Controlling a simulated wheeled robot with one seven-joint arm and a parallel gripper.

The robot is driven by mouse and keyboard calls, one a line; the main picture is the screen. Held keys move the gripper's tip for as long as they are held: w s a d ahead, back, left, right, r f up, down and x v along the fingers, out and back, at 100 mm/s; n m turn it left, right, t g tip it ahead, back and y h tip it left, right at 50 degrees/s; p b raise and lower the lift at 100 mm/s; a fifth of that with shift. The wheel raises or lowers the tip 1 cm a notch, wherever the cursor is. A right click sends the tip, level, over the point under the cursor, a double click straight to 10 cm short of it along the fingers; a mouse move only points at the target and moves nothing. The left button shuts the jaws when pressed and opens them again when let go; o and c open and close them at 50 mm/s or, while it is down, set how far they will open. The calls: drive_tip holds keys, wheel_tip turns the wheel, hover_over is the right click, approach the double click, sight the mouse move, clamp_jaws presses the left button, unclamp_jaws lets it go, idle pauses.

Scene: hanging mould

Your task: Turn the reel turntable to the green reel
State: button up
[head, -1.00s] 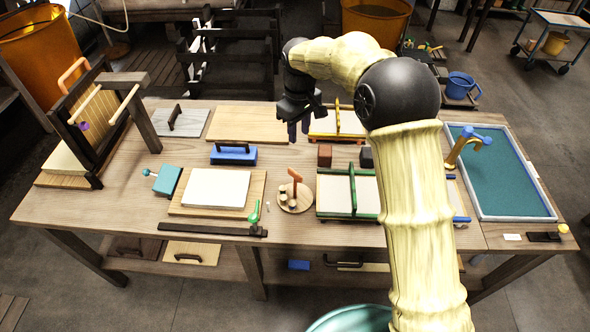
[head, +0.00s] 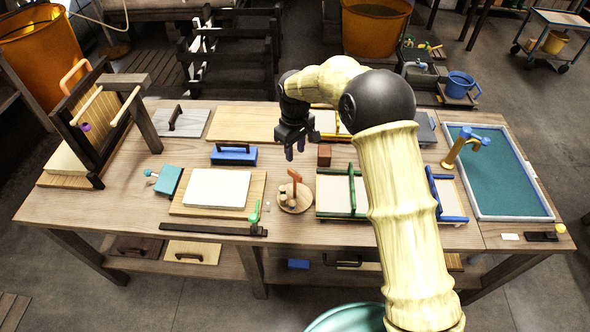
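The reel turntable (head: 303,205) is a small round wooden disc near the front middle of the table. An upright orange-red handle (head: 295,178) stands on it. Small pale reels (head: 284,196) sit on the disc; their colours are too small to tell, and I cannot make out a green one. My gripper (head: 295,150) hangs above the table behind the turntable, pointing down and apart from it. Its fingers are small and dark, and whether they are open or shut does not show.
A white slab on a board (head: 178,208) lies left of the turntable, with a green-handled tool (head: 254,212) between. A green-framed mould (head: 325,215) stands close on the right. A dark red block (head: 324,155) and a blue block (head: 233,155) are behind. A teal vat (head: 490,190) is far right.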

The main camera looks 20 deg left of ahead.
sight(295, 172)
wheel_tip(295, 172, down, 10)
drive_tip(key=shift+f+p, duration=0.1)
drive_tip(key=shift+p, duration=0.9)
clamp_jaws()
